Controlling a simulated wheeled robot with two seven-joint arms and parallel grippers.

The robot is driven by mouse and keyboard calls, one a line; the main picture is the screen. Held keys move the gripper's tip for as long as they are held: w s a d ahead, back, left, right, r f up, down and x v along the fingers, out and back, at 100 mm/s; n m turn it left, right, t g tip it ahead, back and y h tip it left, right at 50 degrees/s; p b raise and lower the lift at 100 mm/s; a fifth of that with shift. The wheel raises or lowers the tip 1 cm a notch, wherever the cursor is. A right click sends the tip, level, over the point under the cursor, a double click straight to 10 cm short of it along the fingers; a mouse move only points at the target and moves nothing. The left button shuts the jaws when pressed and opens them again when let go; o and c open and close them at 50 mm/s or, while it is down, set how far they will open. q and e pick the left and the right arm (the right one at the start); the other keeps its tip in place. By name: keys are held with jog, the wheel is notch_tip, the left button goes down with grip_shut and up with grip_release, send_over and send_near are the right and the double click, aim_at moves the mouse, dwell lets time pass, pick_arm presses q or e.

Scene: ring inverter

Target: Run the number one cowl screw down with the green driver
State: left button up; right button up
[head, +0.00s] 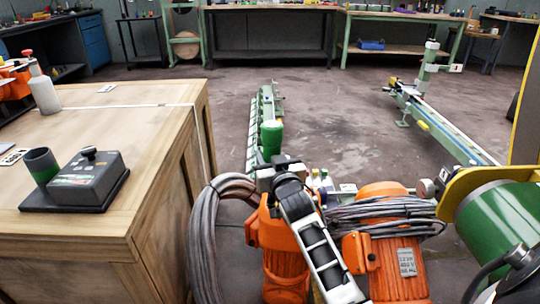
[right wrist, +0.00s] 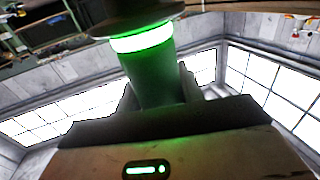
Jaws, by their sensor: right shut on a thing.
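The green driver (head: 271,136) stands upright near the middle of the head view, its wide green end upward. My right gripper (head: 274,166) is shut on it, below that green end. In the right wrist view the green driver (right wrist: 153,76) is between the jaws of my right gripper (right wrist: 158,98), with a bright green glowing ring and a dark wide part above it. My left gripper is not in view. I cannot make out the cowl or its number one screw in either view.
A wooden bench (head: 120,215) at the left carries a grey box (head: 88,172) with a black knob, a dark cup (head: 41,165) and a white bottle (head: 43,92). Orange machines (head: 385,240) with coiled cables and a green drum (head: 500,225) crowd the front right. The floor beyond is mostly clear.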

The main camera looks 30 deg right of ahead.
aim_at(270, 141)
jog(key=shift+r+p, duration=1.6)
jog(key=shift+r, duration=0.7)
